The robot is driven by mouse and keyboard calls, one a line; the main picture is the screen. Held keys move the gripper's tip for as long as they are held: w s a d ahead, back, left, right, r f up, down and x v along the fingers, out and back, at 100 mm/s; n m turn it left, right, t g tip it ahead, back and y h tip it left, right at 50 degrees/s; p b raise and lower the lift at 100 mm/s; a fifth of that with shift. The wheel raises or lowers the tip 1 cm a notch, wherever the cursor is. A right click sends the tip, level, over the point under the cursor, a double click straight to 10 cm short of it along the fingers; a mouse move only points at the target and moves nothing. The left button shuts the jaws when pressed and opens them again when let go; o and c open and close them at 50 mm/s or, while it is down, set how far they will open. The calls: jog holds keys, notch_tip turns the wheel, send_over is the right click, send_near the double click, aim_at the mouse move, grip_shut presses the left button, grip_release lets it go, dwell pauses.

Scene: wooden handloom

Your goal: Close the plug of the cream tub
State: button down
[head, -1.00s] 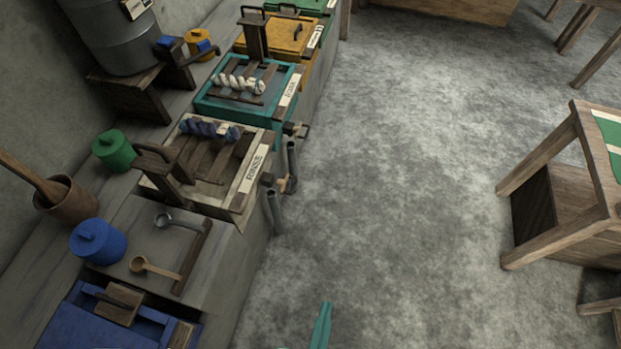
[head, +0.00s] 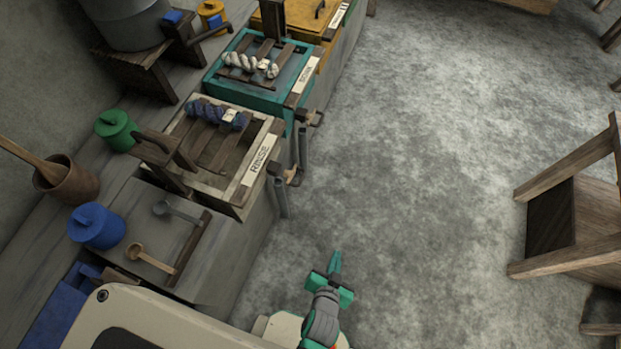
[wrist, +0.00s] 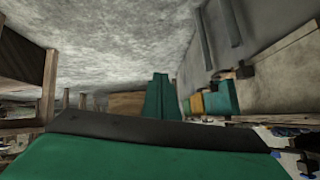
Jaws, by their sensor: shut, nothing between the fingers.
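The cream tub (head: 262,127) with the RINSE label stands on the grey bench in the head view. Its plug (head: 292,176) looks like a small wooden and metal fitting on the front side, above a grey drain pipe (head: 281,197). I cannot tell from its size how it is set. My gripper (head: 336,262) has teal fingers, shut and empty, over the floor in front of the bench. It is apart from the plug, below and to its right in the picture. The fingers also show in the wrist view (wrist: 158,95), pointing along the aisle.
A teal tub (head: 300,72) with a similar fitting (head: 316,118) stands beyond the cream one. A wooden frame (head: 575,225) stands at the right. The floor (head: 420,170) between is clear.

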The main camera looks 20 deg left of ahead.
jog(key=w+a+f+g+y, duration=0.35)
jog(key=w+f, duration=0.45)
jog(key=w, duration=0.6)
jog(key=w+a+r+n+g+y, duration=0.1)
jog(key=w+a+r+g+y, duration=0.15)
jog(key=w+r, duration=0.3)
jog(key=w+a+r+n+g+y, duration=0.1)
jog(key=w+r+g+y, duration=0.1)
jog(key=w+r+g, duration=0.3)
jog(key=w+a+f+t, duration=0.1)
jog(key=a+f, duration=0.7)
jog(key=a, duration=0.2)
jog(key=shift+w+f, duration=0.25)
jog(key=shift+f, duration=0.05)
